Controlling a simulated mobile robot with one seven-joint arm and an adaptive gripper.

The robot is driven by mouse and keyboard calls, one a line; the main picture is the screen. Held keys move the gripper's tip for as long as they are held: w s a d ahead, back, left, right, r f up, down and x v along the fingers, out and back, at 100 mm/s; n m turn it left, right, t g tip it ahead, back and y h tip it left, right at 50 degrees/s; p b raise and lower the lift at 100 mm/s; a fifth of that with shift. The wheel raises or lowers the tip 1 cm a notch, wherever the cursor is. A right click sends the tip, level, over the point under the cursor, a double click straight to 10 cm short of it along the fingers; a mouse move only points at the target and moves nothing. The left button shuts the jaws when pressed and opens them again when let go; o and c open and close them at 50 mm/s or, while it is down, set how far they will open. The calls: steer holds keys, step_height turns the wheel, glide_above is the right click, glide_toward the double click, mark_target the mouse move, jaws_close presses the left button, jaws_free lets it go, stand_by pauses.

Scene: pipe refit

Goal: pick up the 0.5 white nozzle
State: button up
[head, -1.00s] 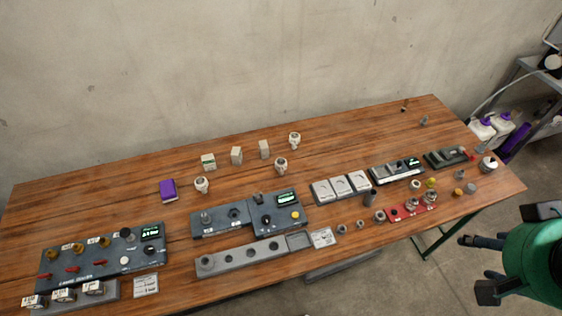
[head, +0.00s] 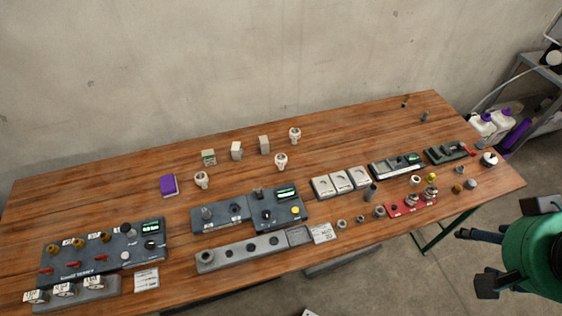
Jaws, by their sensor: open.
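My gripper (head: 474,261) is at the lower right, on my green arm, off the table's right front edge. Its dark fingers are spread apart and empty, far from the white pieces.
Small upright blocks (head: 236,151) and a purple box (head: 169,186) stand near the white pieces. Grey control units (head: 221,218), a socketed rail (head: 241,252) and a red holder (head: 398,209) line the front. The back left of the table is clear.

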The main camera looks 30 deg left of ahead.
steer(key=w+a+r+g+p, duration=0.1)
steer(key=w+a, duration=0.4)
steer(key=w, duration=0.2)
steer(key=w+a+r+g+p, duration=0.15)
steer(key=w+a, duration=0.25)
steer(key=w, duration=0.4)
steer(key=w+a+f+y+p, duration=0.1)
steer(key=w+a+f+p, duration=0.3)
steer(key=w+a, duration=1)
steer(key=m+g+h+p, duration=0.1)
steer(key=g+p, duration=0.2)
glide_above(281, 157)
step_height(281, 157, down, 29)
steer(key=shift+f, duration=0.2)
steer(key=shift+f, duration=0.15)
steer(key=shift+f, duration=4.15)
